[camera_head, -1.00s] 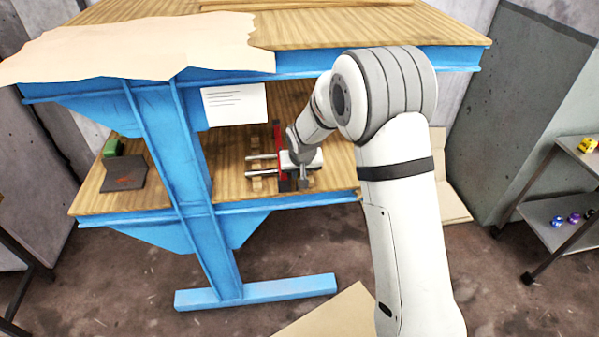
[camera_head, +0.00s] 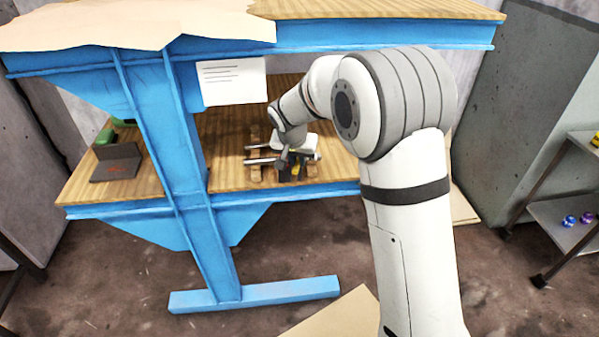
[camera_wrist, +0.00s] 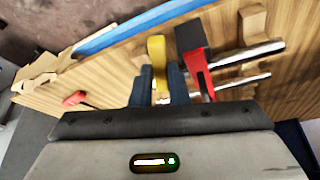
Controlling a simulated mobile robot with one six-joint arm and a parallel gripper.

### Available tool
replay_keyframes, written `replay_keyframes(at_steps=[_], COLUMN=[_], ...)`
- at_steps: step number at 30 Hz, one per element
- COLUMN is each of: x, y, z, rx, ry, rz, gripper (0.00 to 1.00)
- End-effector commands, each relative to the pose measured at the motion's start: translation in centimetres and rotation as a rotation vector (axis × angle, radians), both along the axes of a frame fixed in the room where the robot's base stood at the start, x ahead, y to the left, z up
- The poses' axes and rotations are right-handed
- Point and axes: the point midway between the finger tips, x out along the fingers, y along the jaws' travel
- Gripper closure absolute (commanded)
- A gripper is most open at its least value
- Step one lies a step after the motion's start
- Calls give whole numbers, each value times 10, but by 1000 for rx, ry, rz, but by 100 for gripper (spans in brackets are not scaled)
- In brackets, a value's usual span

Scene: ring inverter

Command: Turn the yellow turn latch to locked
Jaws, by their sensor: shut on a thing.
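The yellow turn latch (camera_wrist: 157,52) stands up from the wooden lower shelf in the wrist view. Its lower part lies between the two dark fingers of my gripper (camera_wrist: 161,86), which is shut on it. Beside it, to the right, is a red and black part (camera_wrist: 203,76) set by metal rods (camera_wrist: 248,54). In the head view my gripper (camera_head: 288,160) is low over the lower shelf, at the rod fixture (camera_head: 262,160). A small bit of yellow shows there, and my arm hides most of the latch. The latch's locked or unlocked marking is not visible.
The blue bench frame (camera_head: 170,160) has an upper top (camera_head: 340,32) close above my arm. A dark angled block (camera_head: 117,162) stands at the shelf's left. A grey cart (camera_head: 565,220) is at the right.

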Motion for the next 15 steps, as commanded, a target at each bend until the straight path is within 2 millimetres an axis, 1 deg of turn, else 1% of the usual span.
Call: replay_keyframes(at_steps=[1, 15], x=[1, 7], y=[3, 15], z=[-8, -2], rx=[2, 0], ry=[-5, -1], rz=[-42, -491], gripper=[100, 100])
